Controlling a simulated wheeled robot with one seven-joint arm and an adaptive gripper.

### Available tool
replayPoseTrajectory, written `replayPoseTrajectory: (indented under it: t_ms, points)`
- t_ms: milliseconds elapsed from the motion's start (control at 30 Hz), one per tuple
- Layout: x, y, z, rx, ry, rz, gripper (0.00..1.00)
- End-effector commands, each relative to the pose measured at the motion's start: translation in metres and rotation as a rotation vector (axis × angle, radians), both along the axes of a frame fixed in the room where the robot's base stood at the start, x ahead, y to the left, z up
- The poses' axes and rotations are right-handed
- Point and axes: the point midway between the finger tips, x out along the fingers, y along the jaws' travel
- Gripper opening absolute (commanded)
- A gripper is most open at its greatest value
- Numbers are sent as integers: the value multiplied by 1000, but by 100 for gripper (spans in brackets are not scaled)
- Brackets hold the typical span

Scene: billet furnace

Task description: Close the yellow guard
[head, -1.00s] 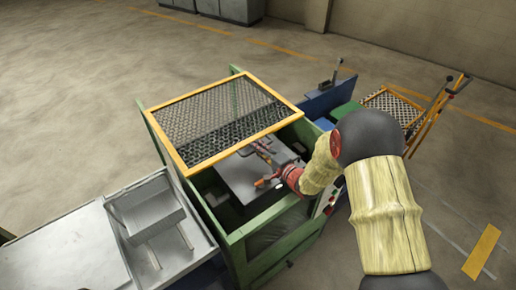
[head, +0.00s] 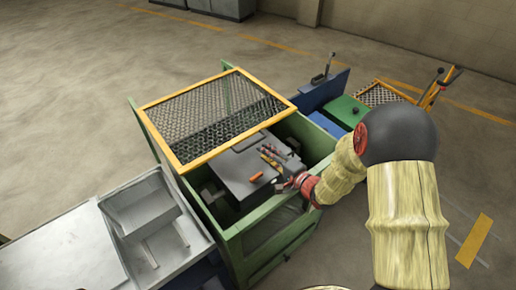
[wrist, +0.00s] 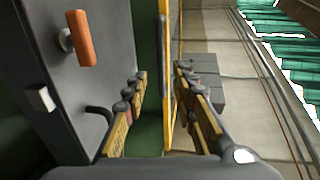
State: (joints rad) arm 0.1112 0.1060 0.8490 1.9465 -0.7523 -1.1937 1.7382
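The yellow guard (head: 230,158) is a yellow-framed dark mesh panel. In the head view it lies raised like a lid over the back left of the green-walled machine, leaving the front right uncovered. Part of its yellow frame shows edge-on in the wrist view (wrist: 178,45). My gripper (head: 287,183) is over the machine's front right opening, in front of and to the right of the guard. In the wrist view, its fingers (wrist: 165,98) are apart with nothing held between them. The yellow edge shows in the gap, farther off; I see no contact.
A grey block (head: 238,172) with an orange handle (wrist: 85,38) sits inside the green walls (head: 245,235), close to my gripper. A metal bench with a tray (head: 140,208) adjoins at left. A mesh-topped yellow cart (head: 380,94) stands at right. Floor at the back left is clear.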

Motion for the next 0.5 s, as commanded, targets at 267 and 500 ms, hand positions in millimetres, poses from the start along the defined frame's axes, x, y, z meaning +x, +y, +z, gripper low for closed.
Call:
replayPoseTrajectory:
  t_ms: [267,500]
  points:
    - [-24,-17,6,-1,1,-1,27]
    - [-27,-18,6,0,0,1,27]
